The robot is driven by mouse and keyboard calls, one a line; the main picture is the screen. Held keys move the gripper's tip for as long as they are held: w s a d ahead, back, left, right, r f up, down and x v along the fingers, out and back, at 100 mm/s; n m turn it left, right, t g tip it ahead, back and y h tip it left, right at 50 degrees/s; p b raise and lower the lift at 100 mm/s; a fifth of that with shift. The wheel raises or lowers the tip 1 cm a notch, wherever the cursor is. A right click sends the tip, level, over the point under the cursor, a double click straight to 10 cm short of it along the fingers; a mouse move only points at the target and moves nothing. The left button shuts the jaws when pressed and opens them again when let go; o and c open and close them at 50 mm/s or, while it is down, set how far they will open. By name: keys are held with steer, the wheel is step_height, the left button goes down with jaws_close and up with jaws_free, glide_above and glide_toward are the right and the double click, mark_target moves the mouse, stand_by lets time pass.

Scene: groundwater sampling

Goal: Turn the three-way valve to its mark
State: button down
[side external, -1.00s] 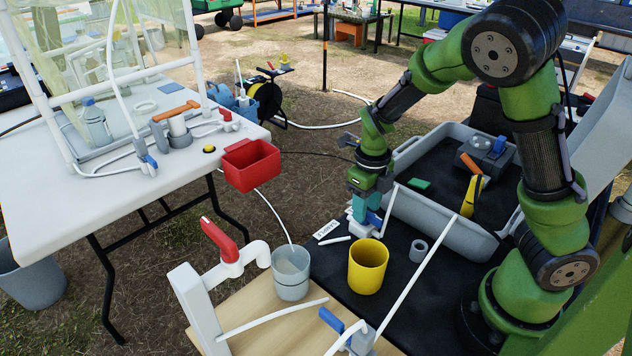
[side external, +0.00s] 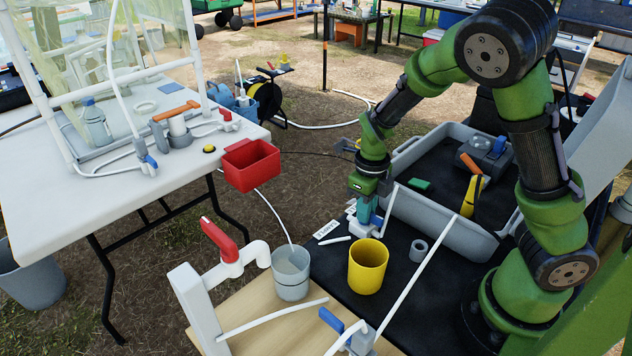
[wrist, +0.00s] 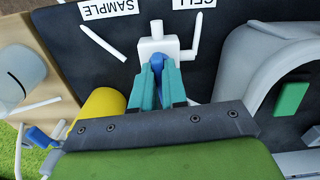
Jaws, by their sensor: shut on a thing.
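The three-way valve is a small white body (wrist: 158,46) with tube stubs and a blue handle (wrist: 157,61). It stands on the black mat beside a SAMPLE label (wrist: 108,8) and a CELL label (wrist: 188,4). My gripper (wrist: 157,73) points down at the valve, its teal fingers shut on the blue handle. In the side external view my gripper (side external: 367,214) covers much of the valve. The fingers hide part of the handle, so its exact angle and any mark are hard to see.
A yellow cup (side external: 368,268) stands just in front of the valve. A grey tray (side external: 455,228) with a yellow-handled tool lies right of it. A grey cup (side external: 291,274), a red-handled tap (side external: 222,243) and a blue-handled valve (side external: 333,320) are nearer the camera.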

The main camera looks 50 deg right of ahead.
steer(key=n, duration=0.5)
steer(key=shift+n, duration=0.4)
steer(key=n, duration=0.3)
steer(key=shift+n, duration=0.3)
steer(key=n, duration=0.3)
steer(key=shift+n, duration=0.3)
steer(key=n, duration=0.3)
steer(key=shift+n, duration=0.4)
steer(key=c, duration=1.1)
jaws_free()
step_height(320, 180, up, 17)
steer(key=shift+f, duration=0.1)
